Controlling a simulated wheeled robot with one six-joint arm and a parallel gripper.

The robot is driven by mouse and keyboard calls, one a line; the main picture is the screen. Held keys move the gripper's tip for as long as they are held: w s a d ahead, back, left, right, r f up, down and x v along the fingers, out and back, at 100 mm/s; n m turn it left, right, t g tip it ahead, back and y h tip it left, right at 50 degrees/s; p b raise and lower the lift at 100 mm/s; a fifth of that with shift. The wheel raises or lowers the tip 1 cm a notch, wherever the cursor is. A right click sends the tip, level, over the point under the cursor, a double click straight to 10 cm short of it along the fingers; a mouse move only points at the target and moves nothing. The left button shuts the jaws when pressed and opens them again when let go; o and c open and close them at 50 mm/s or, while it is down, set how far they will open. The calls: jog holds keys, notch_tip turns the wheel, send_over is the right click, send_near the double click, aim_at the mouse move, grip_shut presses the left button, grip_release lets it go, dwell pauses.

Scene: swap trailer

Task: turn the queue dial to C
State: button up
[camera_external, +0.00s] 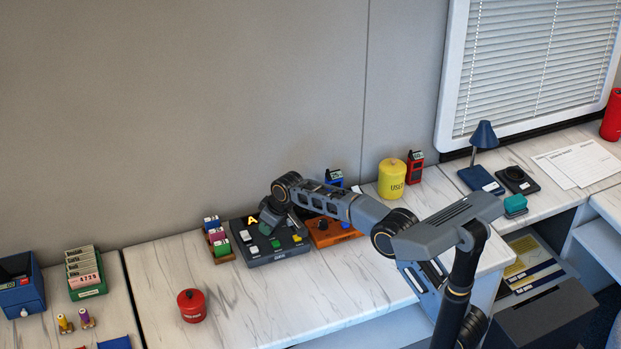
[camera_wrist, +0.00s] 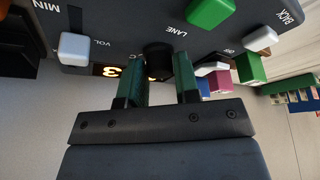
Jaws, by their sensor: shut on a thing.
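The control panel (camera_external: 285,252) is a dark grey box with coloured buttons on the counter. It fills the top of the wrist view (camera_wrist: 115,30), upside down. An amber letter that looks like A (camera_external: 252,219) is lit at its back left. My gripper (camera_wrist: 158,68) is shut on a black round knob (camera_wrist: 157,52), one green-tipped finger on each side. The knob appears to be the queue dial; its pointer is hidden. Part of the amber display (camera_wrist: 106,70) shows behind the left finger. In the external view my wrist covers the knob.
Small coloured blocks in a rack (camera_external: 218,240) stand close left of the panel. An orange-brown box (camera_external: 325,236) stands close right, below my forearm. A red canister (camera_external: 191,305) is at the front left, a yellow one (camera_external: 392,179) at the back right.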

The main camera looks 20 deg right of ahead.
jog(key=m+p, duration=0.1)
jog(key=m+h+p, duration=0.1)
jog(key=m, duration=0.1)
jog(key=shift+r+m+t+p, duration=0.2)
jog(key=shift+m+t+p, duration=0.1)
jog(key=shift+t+p, duration=0.1)
jog(key=m+h+p, duration=0.2)
jog(key=m, duration=0.2)
jog(key=shift+a+f+m, duration=0.1)
jog(key=shift+a+m, duration=0.05)
jog(key=shift+m, duration=0.15)
jog(key=m+h+p, duration=0.1)
jog(key=m+p, duration=0.1)
jog(key=m, duration=0.2)
jog(key=shift+h, duration=0.3)
jog(key=shift+m+g+h+p, duration=0.3)
jog(key=shift+m+h+p, duration=0.2)
jog(key=shift+m+p, duration=0.9)
jog(key=shift+f+m, duration=0.1)
jog(key=shift+m, duration=0.4)
jog(key=o, duration=0.9)
jog(key=shift+c, duration=0.2)
jog(key=shift+a, duration=0.1)
jog(key=p+v, duration=0.1)
jog(key=v, duration=1.2)
jog(key=shift+a+r, duration=0.15)
jog(key=shift+r, duration=0.25)
